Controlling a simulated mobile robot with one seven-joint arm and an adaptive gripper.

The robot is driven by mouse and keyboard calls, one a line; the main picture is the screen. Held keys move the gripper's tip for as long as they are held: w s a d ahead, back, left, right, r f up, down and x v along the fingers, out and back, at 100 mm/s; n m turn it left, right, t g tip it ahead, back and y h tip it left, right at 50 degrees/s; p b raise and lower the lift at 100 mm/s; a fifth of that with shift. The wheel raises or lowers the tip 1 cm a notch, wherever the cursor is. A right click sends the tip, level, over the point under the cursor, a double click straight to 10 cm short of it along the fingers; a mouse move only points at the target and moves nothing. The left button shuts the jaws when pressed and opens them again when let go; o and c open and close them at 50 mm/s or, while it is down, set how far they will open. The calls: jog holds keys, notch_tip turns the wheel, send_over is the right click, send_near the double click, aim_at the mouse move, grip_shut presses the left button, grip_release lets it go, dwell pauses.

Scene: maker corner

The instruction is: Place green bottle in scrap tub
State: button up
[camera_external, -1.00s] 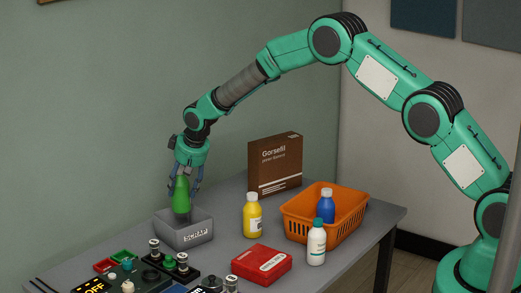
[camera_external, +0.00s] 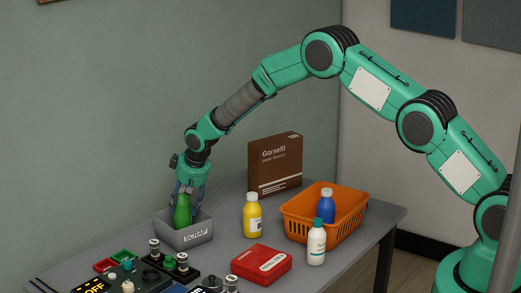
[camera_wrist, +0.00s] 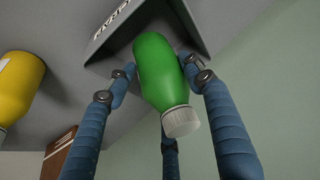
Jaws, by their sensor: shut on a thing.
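The green bottle (camera_external: 182,211) stands roughly upright inside the grey scrap tub (camera_external: 188,240), its lower part hidden by the tub's front wall. My gripper (camera_external: 187,195) reaches down over the tub, its fingers around the bottle. In the wrist view, the green bottle (camera_wrist: 158,72) with its white cap lies between the blue fingers of my gripper (camera_wrist: 163,78), and the scrap tub (camera_wrist: 120,30) is beyond it. Whether the bottle's base touches the tub floor is hidden.
A yellow bottle (camera_external: 251,216) stands right of the tub. An orange basket (camera_external: 340,233) holds a blue bottle (camera_external: 325,206), with a white bottle (camera_external: 316,244) in front. A brown box (camera_external: 274,166) stands behind. A red case (camera_external: 261,264) and a control panel (camera_external: 110,280) lie in front.

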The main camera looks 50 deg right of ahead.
aim_at(184, 213)
jog(key=shift+f, duration=1.8)
jog(key=shift+f+b, duration=0.1)
jog(key=shift+b, duration=0.2)
jog(key=o, duration=1.4)
jog(key=shift+o, duration=0.2)
jog(key=p+v, duration=0.1)
jog(key=v, duration=1.1)
